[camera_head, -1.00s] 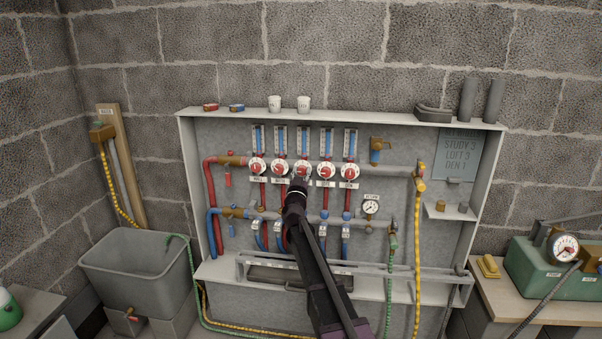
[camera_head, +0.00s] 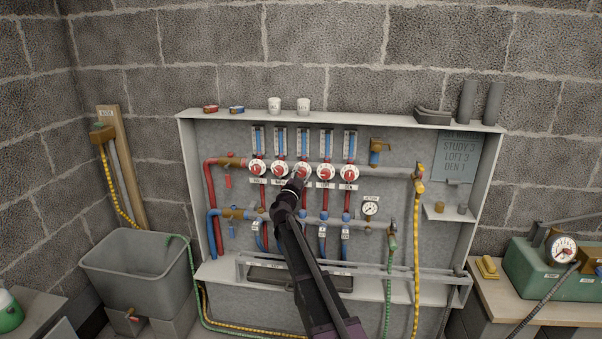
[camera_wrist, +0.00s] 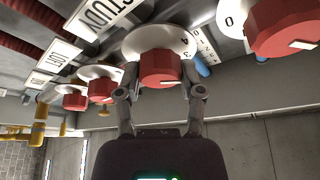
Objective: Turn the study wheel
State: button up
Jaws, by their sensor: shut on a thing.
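The study wheel is a red knob on a white numbered dial, third in a row of similar wheels on the manifold. In the wrist view the study wheel (camera_wrist: 158,66) sits between my two fingers, near the STUDY label (camera_wrist: 100,14). My gripper (camera_wrist: 160,96) is shut on its red knob, which has a white mark on its face. In the head view my gripper (camera_head: 294,184) reaches up to the study wheel (camera_head: 303,170) from below and partly covers it. The dial's exact setting cannot be read.
The loft wheel (camera_head: 326,172) and den wheel (camera_head: 349,172) stand close on the right, with two more wheels on the left. A plate (camera_head: 460,155) reads STUDY 3, LOFT 3, DEN 1. Red and blue pipes and a return gauge (camera_head: 370,208) surround the row.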

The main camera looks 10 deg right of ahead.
jog(key=shift+w+m+g+h+p, duration=0.1)
jog(key=shift+m+g+h+p, duration=0.3)
jog(key=shift+m, duration=0.9)
jog(key=o, duration=1.2)
jog(key=shift+n+b, duration=0.3)
jog(key=shift+n, duration=0.1)
